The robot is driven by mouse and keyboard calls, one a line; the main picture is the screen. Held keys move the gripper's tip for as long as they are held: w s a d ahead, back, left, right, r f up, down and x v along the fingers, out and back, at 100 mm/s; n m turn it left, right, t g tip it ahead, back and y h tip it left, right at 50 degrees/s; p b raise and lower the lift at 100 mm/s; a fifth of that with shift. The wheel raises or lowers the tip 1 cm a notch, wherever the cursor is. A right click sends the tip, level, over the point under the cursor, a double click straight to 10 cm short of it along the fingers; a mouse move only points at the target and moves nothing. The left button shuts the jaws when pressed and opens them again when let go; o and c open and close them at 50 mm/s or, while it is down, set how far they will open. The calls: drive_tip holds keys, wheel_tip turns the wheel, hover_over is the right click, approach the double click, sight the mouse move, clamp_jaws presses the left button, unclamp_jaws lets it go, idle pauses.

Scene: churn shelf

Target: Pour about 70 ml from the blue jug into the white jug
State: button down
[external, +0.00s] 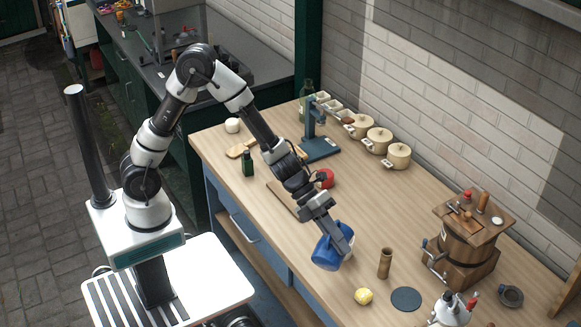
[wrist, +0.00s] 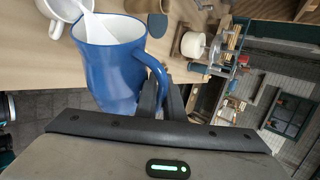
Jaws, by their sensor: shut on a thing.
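The blue jug (external: 327,250) is held tilted above the front part of the wooden table in the external view. In the wrist view the blue jug (wrist: 112,75) shows its pale inside and open mouth. My gripper (external: 345,243) is shut on its handle, and the fingers (wrist: 163,98) close on the handle in the wrist view. A white vessel, apparently the white jug (wrist: 57,10), is partly in view just beyond the blue jug's mouth. A pale streak runs from the mouth towards the top; I cannot tell whether it is liquid. The white jug is mostly hidden in the external view.
A brown cylinder (external: 385,263), a yellow ball-like thing (external: 364,296) and a dark round mat (external: 406,299) lie right of the jug. A wooden churn (external: 466,245) stands farther right. Lidded pots (external: 378,140) line the wall. A red thing (external: 326,178) is behind the arm.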

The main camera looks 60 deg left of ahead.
sight(333, 266)
drive_tip(key=shift+w+r, duration=0.1)
drive_tip(key=shift+f, duration=0.25)
drive_tip(key=shift+m+t+y, duration=0.5)
drive_tip(key=shift+m+t, duration=0.1)
drive_tip(key=shift+t, duration=0.2)
drive_tip(key=f+b, duration=0.1)
drive_tip(key=b, duration=0.2)
drive_tip(key=s+f+b, duration=0.1)
drive_tip(key=b, duration=0.2)
drive_tip(key=s+f+b, duration=0.1)
drive_tip(key=f+b, duration=0.1)
drive_tip(key=b, duration=0.1)
drive_tip(key=shift+d+b, duration=0.3)
drive_tip(key=shift+d, duration=0.1)
drive_tip(key=shift+f+y+b, duration=0.3)
drive_tip(key=shift+f+b, duration=0.1)
drive_tip(key=shift+b, duration=0.8)
drive_tip(key=shift+r+m+t, duration=0.2)
drive_tip(key=shift+m+t, duration=0.1)
drive_tip(key=shift+t, duration=0.1)
drive_tip(key=shift+r, duration=0.25)
drive_tip(key=f+b, duration=0.1)
drive_tip(key=b, duration=0.1)
drive_tip(key=f+t+b, duration=0.1)
drive_tip(key=b, duration=0.2)
drive_tip(key=shift+s+d+m+y, duration=0.15)
drive_tip(key=shift+s+m+y, duration=0.05)
drive_tip(key=shift+m+y, duration=0.1)
drive_tip(key=shift+b, duration=0.6)
drive_tip(key=shift+r, duration=0.1)
